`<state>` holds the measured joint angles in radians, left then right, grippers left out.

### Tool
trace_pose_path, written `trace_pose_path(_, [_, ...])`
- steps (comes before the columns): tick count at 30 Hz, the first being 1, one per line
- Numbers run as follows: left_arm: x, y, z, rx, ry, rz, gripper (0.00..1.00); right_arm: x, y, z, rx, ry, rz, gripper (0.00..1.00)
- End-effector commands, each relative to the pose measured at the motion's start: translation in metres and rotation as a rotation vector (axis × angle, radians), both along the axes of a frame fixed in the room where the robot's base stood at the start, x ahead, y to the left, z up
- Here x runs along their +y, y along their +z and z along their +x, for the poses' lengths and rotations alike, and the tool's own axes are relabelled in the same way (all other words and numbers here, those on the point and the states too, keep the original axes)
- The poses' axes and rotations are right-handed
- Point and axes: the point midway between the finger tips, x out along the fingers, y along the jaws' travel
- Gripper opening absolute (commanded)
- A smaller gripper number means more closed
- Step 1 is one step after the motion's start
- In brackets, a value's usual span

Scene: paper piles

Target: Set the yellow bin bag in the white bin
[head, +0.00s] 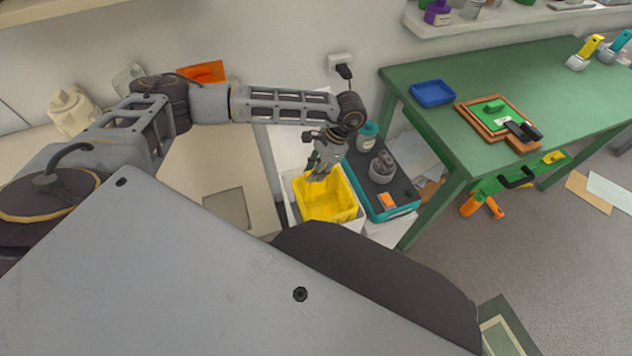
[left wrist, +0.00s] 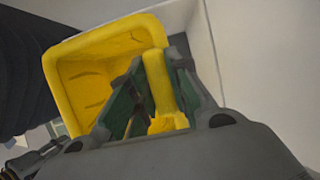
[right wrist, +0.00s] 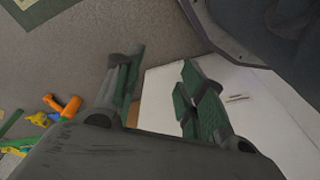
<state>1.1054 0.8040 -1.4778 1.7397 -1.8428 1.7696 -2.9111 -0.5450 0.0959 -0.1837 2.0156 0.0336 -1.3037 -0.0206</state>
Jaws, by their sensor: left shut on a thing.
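The yellow bin bag (head: 327,205) is an open, box-shaped liner with a thick rim, in the middle of the head view. My left gripper (head: 318,173) reaches down at its back edge and is shut on its rim. The left wrist view shows the bag (left wrist: 72,68) with its rim between the fingers (left wrist: 150,80). The white bin (head: 356,224) shows as a pale edge around the lower part of the bag; how deep the bag sits is hidden. My right gripper (right wrist: 160,70) shows only in the right wrist view, fingers apart and empty.
A teal-edged tray (head: 393,213) with a jar and bottle stands close on the right. The green table (head: 440,80) is beyond it, with a blue tray (head: 432,93). Orange tools (head: 480,204) lie on the floor under it.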

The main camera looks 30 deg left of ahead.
Motion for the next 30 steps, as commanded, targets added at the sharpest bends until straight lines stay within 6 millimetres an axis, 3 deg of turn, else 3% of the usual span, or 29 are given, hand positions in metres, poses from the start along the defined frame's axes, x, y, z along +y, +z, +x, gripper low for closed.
trace_pose_path(4, [0.000,-0.012,0.000,0.000,0.000,0.000,0.00,0.001,-0.001,-0.004,0.004,0.000,0.003,0.40])
trace_pose_path(17, [0.000,-0.015,0.000,0.001,0.000,-0.001,0.00,0.002,0.003,0.001,-0.008,0.000,0.005,0.40])
trace_pose_path(30, [0.000,-0.054,0.000,0.001,0.000,-0.001,0.00,0.004,0.013,0.006,-0.026,0.000,0.014,0.40])
